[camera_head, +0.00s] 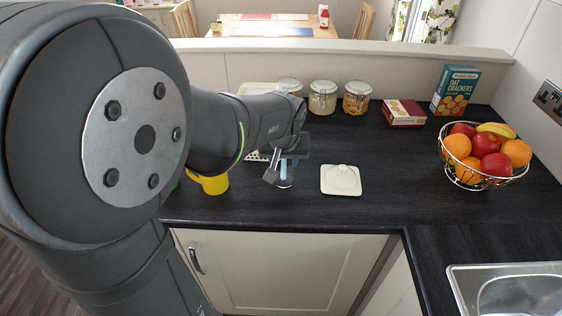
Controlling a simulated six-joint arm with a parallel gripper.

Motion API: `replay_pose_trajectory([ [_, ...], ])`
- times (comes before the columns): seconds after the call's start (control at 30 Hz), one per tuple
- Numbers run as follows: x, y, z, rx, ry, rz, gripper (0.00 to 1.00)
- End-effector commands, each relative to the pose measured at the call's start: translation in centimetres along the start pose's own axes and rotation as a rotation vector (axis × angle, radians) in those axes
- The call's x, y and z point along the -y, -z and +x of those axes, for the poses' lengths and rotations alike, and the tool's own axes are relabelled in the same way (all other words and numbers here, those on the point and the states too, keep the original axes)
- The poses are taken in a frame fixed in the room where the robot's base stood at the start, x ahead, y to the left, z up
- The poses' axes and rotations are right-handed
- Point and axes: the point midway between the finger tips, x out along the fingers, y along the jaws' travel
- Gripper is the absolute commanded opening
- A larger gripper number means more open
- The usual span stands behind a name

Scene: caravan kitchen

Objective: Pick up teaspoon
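My gripper (281,171) is low over the dark worktop, left of a white lidded dish. One finger shows at its left; the arm and gripper body hide much of the rest, so I cannot tell whether it is open or shut. A small pale blue upright shape (284,168) shows beside the finger, and I cannot tell what it is or whether it is held. No teaspoon can be made out clearly; the area behind and under my arm is hidden.
The white lidded dish (341,180) stands just right of my gripper. A yellow mug (213,184) is partly behind my arm. Jars (323,98), a cracker box (455,90) and a wire fruit bowl (485,183) stand farther back and right. The worktop between dish and bowl is clear.

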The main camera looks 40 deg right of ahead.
Motion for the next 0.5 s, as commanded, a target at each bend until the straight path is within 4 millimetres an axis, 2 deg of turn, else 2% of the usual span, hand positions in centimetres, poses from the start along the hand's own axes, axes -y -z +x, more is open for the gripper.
replay_pose_trajectory([
  [0.5, 0.0, -0.2, 0.44, 0.001, 0.0, 0.0, 0.39],
])
